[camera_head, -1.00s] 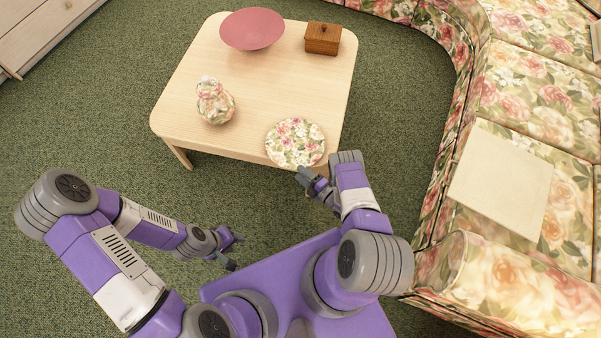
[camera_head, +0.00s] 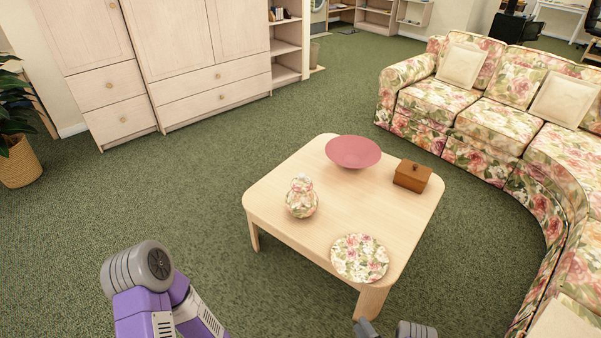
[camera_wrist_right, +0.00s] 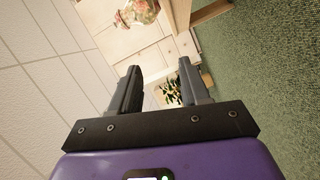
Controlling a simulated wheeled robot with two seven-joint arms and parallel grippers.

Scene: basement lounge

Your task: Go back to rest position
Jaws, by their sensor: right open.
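My right gripper (camera_wrist_right: 158,74) is open in the right wrist view, with nothing between its two dark fingers. In the head view only a small part of the right gripper (camera_head: 366,328) shows at the bottom edge, just in front of the near right leg of the coffee table (camera_head: 325,215). My left arm (camera_head: 150,290) comes in at the lower left over the carpet, but its gripper is outside the picture.
On the table stand a floral jar (camera_head: 301,198), a floral plate (camera_head: 359,258), a pink bowl (camera_head: 353,152) and a wooden box (camera_head: 412,176). A floral sofa (camera_head: 500,128) curves along the right. Cabinets (camera_head: 190,60) line the back left. Carpet left of the table is clear.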

